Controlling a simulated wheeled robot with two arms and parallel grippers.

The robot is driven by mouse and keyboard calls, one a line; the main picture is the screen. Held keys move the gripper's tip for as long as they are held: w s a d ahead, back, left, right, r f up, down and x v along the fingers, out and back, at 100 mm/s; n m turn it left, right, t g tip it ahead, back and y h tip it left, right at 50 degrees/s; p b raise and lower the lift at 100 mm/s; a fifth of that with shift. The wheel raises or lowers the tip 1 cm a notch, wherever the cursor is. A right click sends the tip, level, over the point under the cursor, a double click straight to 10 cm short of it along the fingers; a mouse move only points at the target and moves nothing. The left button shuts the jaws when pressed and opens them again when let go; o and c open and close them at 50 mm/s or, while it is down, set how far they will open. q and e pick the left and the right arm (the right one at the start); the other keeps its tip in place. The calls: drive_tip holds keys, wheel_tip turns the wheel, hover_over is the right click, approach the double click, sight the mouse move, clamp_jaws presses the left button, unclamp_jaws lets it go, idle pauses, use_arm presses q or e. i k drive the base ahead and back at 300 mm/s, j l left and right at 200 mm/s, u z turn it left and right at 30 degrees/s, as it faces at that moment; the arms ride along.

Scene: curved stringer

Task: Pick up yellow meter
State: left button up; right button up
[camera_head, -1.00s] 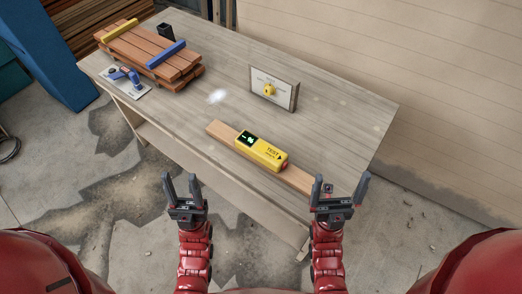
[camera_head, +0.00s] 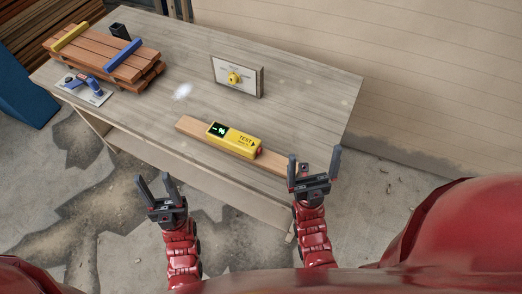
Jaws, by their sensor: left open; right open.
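The yellow meter (camera_head: 235,140) lies on a wooden board (camera_head: 190,126) near the front edge of the table, in the head view. My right gripper (camera_head: 314,164) is open and empty, to the right of the meter, in front of the board's right end in the picture. My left gripper (camera_head: 155,188) is open and empty, off the table's front edge, below and left of the meter. Neither gripper touches the meter.
The wooden table (camera_head: 200,72) is mostly clear in the middle. A stack of boards (camera_head: 110,62) with yellow and blue bars sits at the left. A blue tool (camera_head: 82,83) lies on a white sheet beside it. A small sign panel (camera_head: 237,76) with a yellow knob stands at the back.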

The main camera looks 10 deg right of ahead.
sight(246, 145)
drive_tip(key=i+j+z, duration=0.15)
drive_tip(key=j+z, duration=0.25)
drive_tip(key=j, duration=0.15)
drive_tip(key=j+z, duration=0.4)
drive_tip(key=j, duration=0.2)
drive_tip(key=j+z, duration=0.4)
drive_tip(key=j, duration=0.2)
